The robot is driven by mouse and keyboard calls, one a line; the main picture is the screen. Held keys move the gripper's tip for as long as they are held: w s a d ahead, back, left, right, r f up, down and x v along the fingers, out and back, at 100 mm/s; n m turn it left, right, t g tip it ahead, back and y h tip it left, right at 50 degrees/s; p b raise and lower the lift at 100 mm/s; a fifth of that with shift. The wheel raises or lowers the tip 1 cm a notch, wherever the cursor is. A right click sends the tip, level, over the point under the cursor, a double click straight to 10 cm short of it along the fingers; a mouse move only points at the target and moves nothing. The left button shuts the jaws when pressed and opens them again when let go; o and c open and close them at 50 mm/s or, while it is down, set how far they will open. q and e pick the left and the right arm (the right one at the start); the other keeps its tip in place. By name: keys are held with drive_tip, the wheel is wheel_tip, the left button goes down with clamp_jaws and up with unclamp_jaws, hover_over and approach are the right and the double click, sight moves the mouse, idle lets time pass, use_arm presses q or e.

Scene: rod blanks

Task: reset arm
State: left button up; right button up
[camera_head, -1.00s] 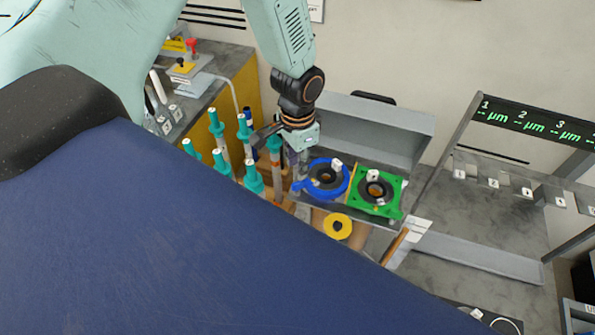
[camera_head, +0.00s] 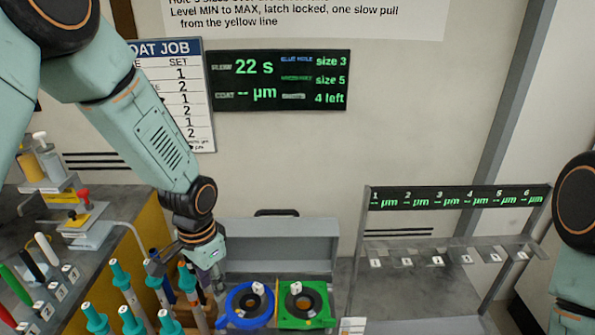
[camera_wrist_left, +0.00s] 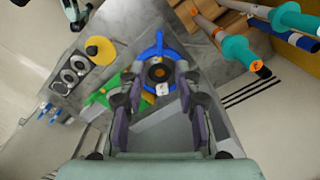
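My left gripper (camera_head: 207,282) points down at the left end of the grey open box (camera_head: 285,248), beside the blue ring fixture (camera_head: 238,322). In the left wrist view its two fingers (camera_wrist_left: 158,95) stand apart with nothing between them. The blue fixture shows beyond the fingertips (camera_wrist_left: 160,45), and the green square fixture (camera_wrist_left: 100,95) is behind the left finger. The green fixture (camera_head: 322,318) is right of the blue one in the head view. Several rods with teal grips (camera_head: 120,275) stand left of my gripper. My right arm shows at the right edge; its gripper is out of frame.
A rack (camera_head: 450,250) with numbered slots and a green-lettered display (camera_head: 460,198) stands at the right; its slots look empty. A bench (camera_head: 110,220) with bottles and coloured markers is at left. A dark status screen (camera_head: 280,80) hangs on the wall.

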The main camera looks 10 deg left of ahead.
use_arm(q)
drive_tip(key=s+d+f+n+t+h+b, duration=0.1)
drive_tip(key=s+d+f+n+t+b, duration=0.2)
drive_tip(key=f, duration=0.5)
drive_tip(key=s+f+g+b, duration=0.1)
drive_tip(key=s+f, duration=0.3)
drive_tip(key=s, duration=0.3)
drive_tip(key=s+d+f+n+g+b, duration=0.1)
drive_tip(key=s+f, duration=0.3)
drive_tip(key=s, duration=0.4)
drive_tip(key=s+f+n+g+y+b, duration=0.1)
drive_tip(key=s+f+b, duration=0.1)
drive_tip(key=s+f, duration=0.3)
drive_tip(key=s, duration=0.2)
drive_tip(key=shift+s+d, duration=0.15)
drive_tip(key=shift+s, duration=0.2)
